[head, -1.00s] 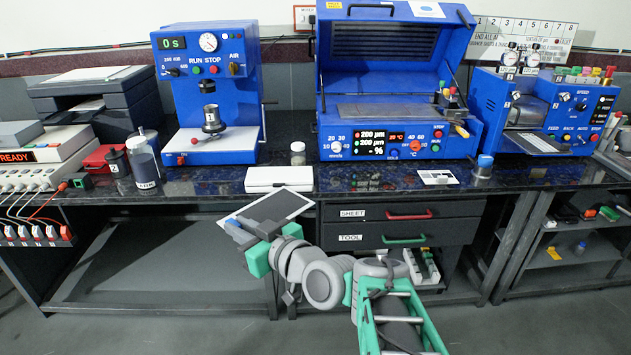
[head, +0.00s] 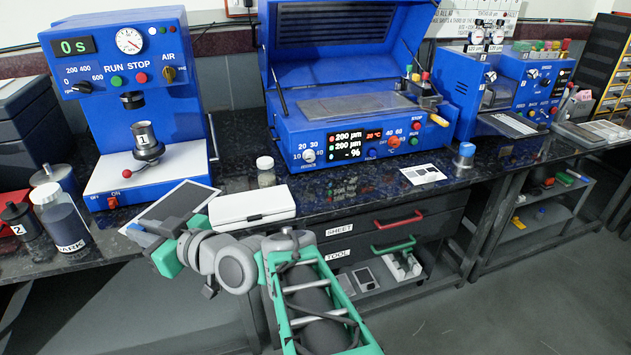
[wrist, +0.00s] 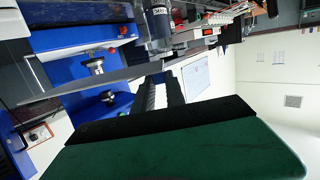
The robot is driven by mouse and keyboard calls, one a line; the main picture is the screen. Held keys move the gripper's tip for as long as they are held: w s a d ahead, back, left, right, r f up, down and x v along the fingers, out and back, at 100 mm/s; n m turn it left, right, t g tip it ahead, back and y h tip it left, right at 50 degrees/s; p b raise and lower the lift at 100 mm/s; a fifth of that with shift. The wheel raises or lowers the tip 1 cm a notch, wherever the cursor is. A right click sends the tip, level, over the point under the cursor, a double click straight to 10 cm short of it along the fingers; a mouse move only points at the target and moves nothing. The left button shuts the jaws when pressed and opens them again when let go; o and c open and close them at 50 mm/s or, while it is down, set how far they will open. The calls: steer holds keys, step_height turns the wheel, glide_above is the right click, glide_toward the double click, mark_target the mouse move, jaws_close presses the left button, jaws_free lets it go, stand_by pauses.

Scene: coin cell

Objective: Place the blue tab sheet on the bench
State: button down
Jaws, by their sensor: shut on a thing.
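The tab sheet (head: 175,204) is a flat dark-grey sheet with a pale border. In the head view it is over the bench (head: 100,246), a dark speckled stone top, in front of the left blue press. My gripper (head: 153,238) is shut on the sheet at its near left end, where some blue shows.
The blue press (head: 130,100) stands behind the sheet. A white case (head: 252,208) lies close on its right, with a small jar (head: 266,172) behind. A dark-filled bottle (head: 62,222) stands to the left. The open blue coater (head: 350,140) is farther right. Bench top shows around the bottle.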

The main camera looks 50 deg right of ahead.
steer(key=d, duration=0.2)
steer(key=d+f+m+h+b, duration=0.1)
steer(key=w+d+h+b, duration=0.1)
steer(key=d, duration=0.1)
steer(key=shift+d+f+t, duration=0.2)
steer(key=shift+d+t, duration=0.1)
steer(key=s+d+f+m+g+h+b, duration=0.1)
steer(key=s+d+m+h+b, duration=0.4)
steer(key=d, duration=0.9)
steer(key=s+d+m+g+h+b, duration=0.1)
steer(key=s+d+m+h+b, duration=0.4)
steer(key=d, duration=1)
steer(key=n+b, duration=0.2)
steer(key=b, duration=0.3)
glide_above(312, 200)
steer(key=shift+h, duration=0.4)
step_height(312, 200, down, 10)
steer(key=shift+s+f, duration=0.1)
steer(key=shift+f, duration=1.45)
steer(key=shift+m, duration=0.3)
